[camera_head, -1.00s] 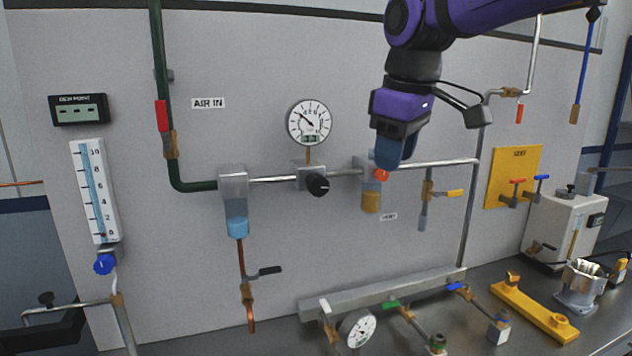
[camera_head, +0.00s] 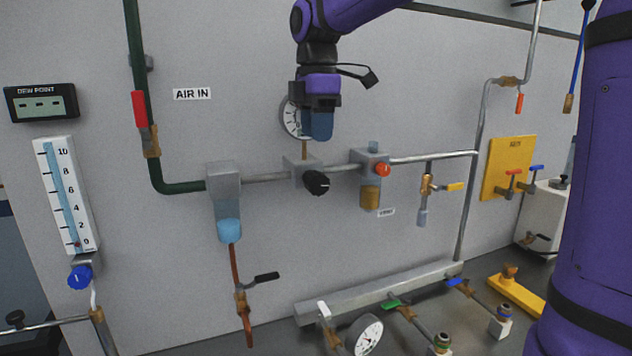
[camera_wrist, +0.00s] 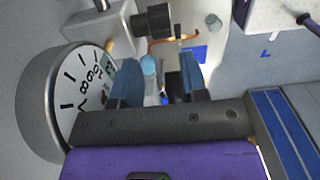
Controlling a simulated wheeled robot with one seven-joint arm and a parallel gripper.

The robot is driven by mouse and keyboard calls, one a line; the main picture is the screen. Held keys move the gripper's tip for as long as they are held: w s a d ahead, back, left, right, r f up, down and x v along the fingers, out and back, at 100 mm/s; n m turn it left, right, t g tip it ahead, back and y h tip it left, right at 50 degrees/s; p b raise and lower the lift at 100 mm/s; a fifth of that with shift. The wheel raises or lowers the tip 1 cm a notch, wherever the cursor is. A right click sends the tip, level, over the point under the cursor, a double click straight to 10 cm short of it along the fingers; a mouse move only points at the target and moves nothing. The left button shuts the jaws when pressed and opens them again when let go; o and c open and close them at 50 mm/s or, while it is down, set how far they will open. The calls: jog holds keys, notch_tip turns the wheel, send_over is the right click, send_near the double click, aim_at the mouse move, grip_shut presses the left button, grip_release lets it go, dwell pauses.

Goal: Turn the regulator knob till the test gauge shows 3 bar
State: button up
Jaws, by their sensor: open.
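The black regulator knob (camera_head: 317,183) sticks out from a grey regulator body (camera_head: 301,171) on the horizontal pipe. It also shows near the top of the wrist view (camera_wrist: 154,20). A round white gauge (camera_head: 291,119) stands above the regulator, partly hidden behind my gripper. In the wrist view the gauge face (camera_wrist: 84,86) fills the left side, and its needle cannot be read. A second round gauge (camera_head: 366,335) sits low at the bench manifold. My gripper (camera_head: 318,128) is open and empty, in front of the upper gauge and above the knob; its blue fingers (camera_wrist: 158,85) are apart.
A filter with a light blue bowl (camera_head: 229,230) hangs left of the regulator. A unit with a red knob (camera_head: 383,170) and amber bowl is at its right. A yellow-handled valve (camera_head: 449,187) is further right. The wall below the regulator is mostly clear.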

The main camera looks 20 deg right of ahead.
aim_at(315, 172)
notch_tip(315, 172, down, 11)
jog(key=shift+r, duration=0.15)
dwell(0.4)
jog(key=c, duration=0.6)
jog(key=shift+h, duration=0.7)
jog(key=shift+c, duration=0.2)
jog(key=o, duration=0.6)
jog(key=shift+o, duration=0.2)
